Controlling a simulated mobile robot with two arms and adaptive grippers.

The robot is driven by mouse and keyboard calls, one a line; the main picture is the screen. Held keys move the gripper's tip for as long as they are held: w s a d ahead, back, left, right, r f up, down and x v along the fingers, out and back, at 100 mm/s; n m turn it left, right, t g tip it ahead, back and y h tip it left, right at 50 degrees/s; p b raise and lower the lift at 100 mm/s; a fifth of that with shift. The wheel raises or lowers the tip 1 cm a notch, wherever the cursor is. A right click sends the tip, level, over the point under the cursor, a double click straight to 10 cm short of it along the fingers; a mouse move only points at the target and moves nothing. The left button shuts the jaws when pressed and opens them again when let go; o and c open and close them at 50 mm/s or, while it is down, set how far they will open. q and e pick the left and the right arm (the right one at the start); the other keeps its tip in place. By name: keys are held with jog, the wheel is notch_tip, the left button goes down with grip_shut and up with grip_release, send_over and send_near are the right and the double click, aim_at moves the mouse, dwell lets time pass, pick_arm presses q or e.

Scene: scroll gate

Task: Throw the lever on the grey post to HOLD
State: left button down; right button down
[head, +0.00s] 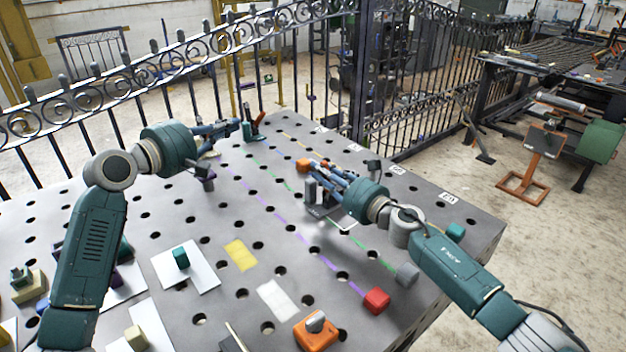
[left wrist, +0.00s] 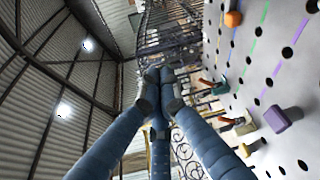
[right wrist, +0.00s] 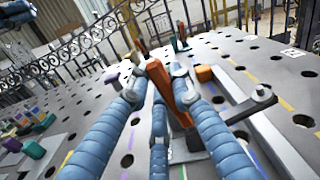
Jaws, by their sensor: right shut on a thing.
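The grey post (head: 312,190) stands on a dark base plate in the middle right of the table in the head view. In the right wrist view an orange-red lever (right wrist: 170,92) slants between the fingers of my right gripper (right wrist: 160,75). My right gripper (head: 318,168) is shut on this lever, beside the post in the head view. The fingers and arm hide part of the post and lever. I cannot read a HOLD mark. My left gripper (head: 236,126) is raised over the far left of the table. Its fingertips meet with nothing visible between them in the left wrist view (left wrist: 160,75).
An orange block (head: 303,164) lies close to my right fingertips. Teal and orange upright pieces (head: 254,124) stand near my left gripper. A red block (head: 376,300) and grey knob (head: 407,273) lie nearer the front. An iron fence (head: 200,75) runs behind the table.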

jog(key=shift+f, duration=0.3)
pick_arm(q)
jog(key=s+d+r+n+h, duration=0.3)
jog(key=s+d+r+n, duration=0.1)
jog(key=d, duration=0.2)
notch_tip(320, 180, down, 16)
jog(key=s+d+f+n+g+y, duration=0.1)
jog(key=s+d+n+g+y, duration=0.15)
jog(key=n+g, duration=0.4)
jog(key=w+d+f, duration=0.2)
jog(key=w+d, duration=0.5)
jog(key=d, duration=0.3)
jog(key=shift+d+f+t, duration=0.2)
jog(key=shift+f+t, duration=0.1)
jog(key=shift+t, duration=0.05)
jog(key=shift+w+n+h, duration=0.1)
jog(key=shift+n+h, duration=0.15)
